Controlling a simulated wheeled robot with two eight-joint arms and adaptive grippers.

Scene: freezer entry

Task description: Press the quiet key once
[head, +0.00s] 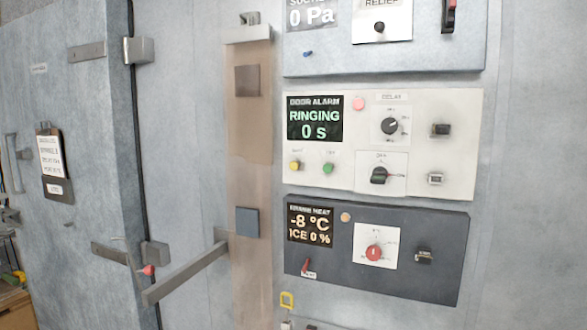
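The door alarm panel (420,105) is white and mounted on the wall right of centre. Its display (315,119) reads "DOOR ALARM", "RINGING", "0 s". Below the display are a yellow button (295,166) on the left and a green button (328,168) on the right. Each has a small label above it, too small to read surely, so I cannot tell for certain which is the quiet key. A pink round lamp (358,104) is at the top. Neither of my grippers shows, and nothing covers the buttons.
The panel also has a black delay knob (390,126), a lower knob (379,175) and switches at right. A dark frame-heat panel (430,235) is below and a grey panel (430,45) above. A metal door handle bar (190,272) juts out at lower left.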

